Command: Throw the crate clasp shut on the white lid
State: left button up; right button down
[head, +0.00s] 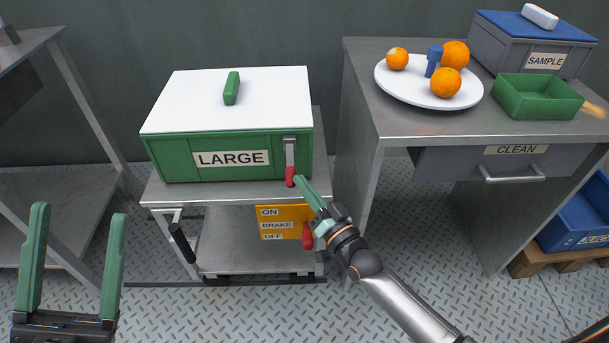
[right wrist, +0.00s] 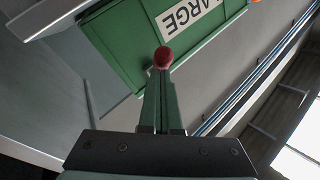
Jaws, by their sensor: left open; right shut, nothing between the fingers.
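The white lid (head: 190,100) with a green handle (head: 231,88) lies on the green crate (head: 175,160) labelled LARGE. The crate clasp (head: 290,158) is on the crate's front near the right corner. Its grey lever hangs down and ends in a red grip. My right gripper (head: 298,181) is shut and empty, its tips right beside the red grip. In the right wrist view the red grip (right wrist: 163,58) shows just at the shut fingertips (right wrist: 160,75); I cannot tell whether they touch. My left gripper (head: 80,210) is open and empty, low at the left, away from the crate.
The crate stands on a metal cart (head: 165,193) with a yellow brake panel (head: 270,213) and a red brake lever (head: 307,236). A steel table (head: 360,70) at right holds a plate (head: 395,88) of oranges, a green tray (head: 535,97) and a SAMPLE box (head: 500,50).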

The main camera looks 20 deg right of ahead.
pick_arm(q)
jog(key=shift+n+h, duration=0.3)
jog(key=shift+s+d+f+b, duration=0.1)
jog(key=shift+d+f+b, duration=0.05)
jog(key=shift+f+b, duration=1.05)
jog(key=shift+s+d+f+b, duration=0.1)
jog(key=shift+f+b, duration=1.05)
pick_arm(e)
jog(key=shift+w+d+f+n+t+y, duration=0.2)
jog(key=shift+w+f+n+t, duration=0.1)
jog(key=shift+w+f, duration=0.3)
jog(key=shift+w+d+f+n+t+y, duration=0.1)
jog(key=shift+w+f+n+t+y, duration=0.2)
jog(key=shift+f, duration=0.5)
jog(key=shift+w, duration=0.15)
